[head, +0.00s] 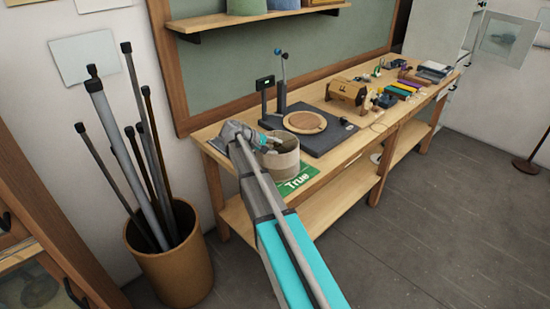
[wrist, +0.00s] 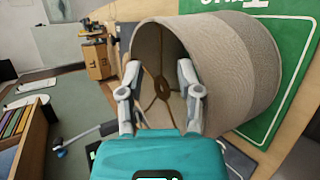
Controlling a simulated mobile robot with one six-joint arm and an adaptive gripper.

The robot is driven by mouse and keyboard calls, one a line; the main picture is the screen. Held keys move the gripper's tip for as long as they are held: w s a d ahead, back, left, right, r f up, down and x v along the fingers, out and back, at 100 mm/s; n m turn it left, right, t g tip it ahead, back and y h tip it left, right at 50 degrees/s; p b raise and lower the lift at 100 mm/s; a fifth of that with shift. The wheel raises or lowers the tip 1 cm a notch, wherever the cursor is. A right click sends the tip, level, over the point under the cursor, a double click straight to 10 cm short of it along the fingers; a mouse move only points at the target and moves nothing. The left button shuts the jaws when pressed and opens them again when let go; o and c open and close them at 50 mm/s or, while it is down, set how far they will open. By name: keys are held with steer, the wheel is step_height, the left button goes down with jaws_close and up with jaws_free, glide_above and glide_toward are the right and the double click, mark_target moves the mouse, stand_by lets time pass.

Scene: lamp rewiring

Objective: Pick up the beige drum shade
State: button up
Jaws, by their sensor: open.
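The beige drum shade (head: 281,160) stands at the left end of the workbench, on or beside a green mat (head: 297,183) with white lettering. In the wrist view the shade (wrist: 233,65) fills the upper right, with its open rim and brown inner spokes facing the camera. My gripper (head: 270,144) is at the shade's upper rim. In the wrist view my gripper (wrist: 158,82) is open, its two fingers spread in front of the shade's opening. One finger lies near the rim; I cannot tell whether it touches. The shade's far side is hidden.
Right of the shade is a dark base plate (head: 322,140) with a round wooden disc (head: 305,122) and upright posts. A wooden box (head: 347,92) and several small items stand farther along the bench (head: 375,128). A bin of tubes (head: 170,255) stands at left on the floor.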

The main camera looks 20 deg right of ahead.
mark_target(284, 167)
steer(key=b+x, duration=0.3)
steer(key=x, duration=0.2)
steer(key=shift+d+f, duration=0.15)
steer(key=shift+d, duration=0.05)
stand_by(0.5)
jaws_close()
stand_by(0.3)
